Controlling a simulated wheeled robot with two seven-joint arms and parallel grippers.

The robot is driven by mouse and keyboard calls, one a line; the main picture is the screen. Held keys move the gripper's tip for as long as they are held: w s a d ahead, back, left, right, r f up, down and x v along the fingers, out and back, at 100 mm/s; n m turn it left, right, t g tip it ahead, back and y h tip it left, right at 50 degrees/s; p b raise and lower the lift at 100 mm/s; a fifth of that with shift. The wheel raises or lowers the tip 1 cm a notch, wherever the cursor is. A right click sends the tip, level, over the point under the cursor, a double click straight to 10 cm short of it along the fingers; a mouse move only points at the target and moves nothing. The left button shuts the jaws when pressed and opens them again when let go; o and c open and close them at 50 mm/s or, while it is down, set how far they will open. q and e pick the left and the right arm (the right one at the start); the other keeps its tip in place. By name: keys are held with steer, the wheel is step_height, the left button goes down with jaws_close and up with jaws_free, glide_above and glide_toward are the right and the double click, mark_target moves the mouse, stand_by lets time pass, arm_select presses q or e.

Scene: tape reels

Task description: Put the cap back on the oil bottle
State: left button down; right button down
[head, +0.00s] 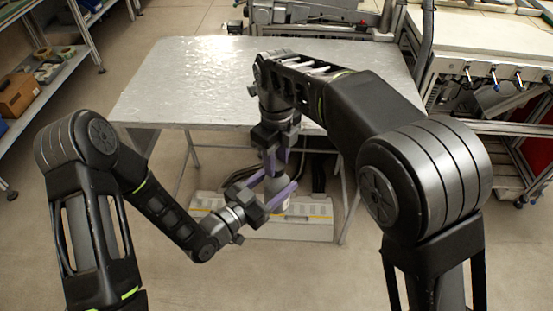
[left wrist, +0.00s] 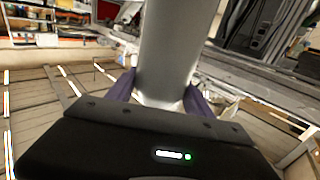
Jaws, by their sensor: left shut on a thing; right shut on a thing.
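The pale oil bottle (head: 282,205) is held upright in front of the table in the head view. My left gripper (head: 272,189) is shut around it from the left. In the left wrist view the bottle's smooth grey-white body (left wrist: 175,50) stands between the purple fingers. My right gripper (head: 275,160) points down just above the bottle, its purple fingers close together at the bottle's top. The cap is hidden between those fingers, so I cannot see whether it touches the bottle's neck.
A bare metal table (head: 190,85) stands behind the grippers, its top clear. A pale low box with yellow marks (head: 312,227) lies on the floor below. A shelf with tape reels (head: 45,72) and a brown box (head: 15,95) is at left. A workbench (head: 490,55) is at right.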

steer(key=m, duration=0.5)
steer(key=shift+s+f, duration=0.1)
steer(key=shift+f, duration=0.2)
steer(key=m, duration=0.3)
steer(key=shift+s+d+f, duration=0.15)
steer(key=shift+d+f, duration=0.2)
steer(key=shift+f, duration=0.05)
steer(key=shift+m, duration=0.4)
steer(key=shift+w+a+r+m, duration=0.2)
steer(key=shift+r+m, duration=0.3)
steer(key=shift+r, duration=0.05)
steer(key=c, duration=1)
jaws_free()
steer(key=shift+r, duration=0.1)
steer(key=shift+w+a, duration=0.1)
steer(key=shift+c, duration=0.2)
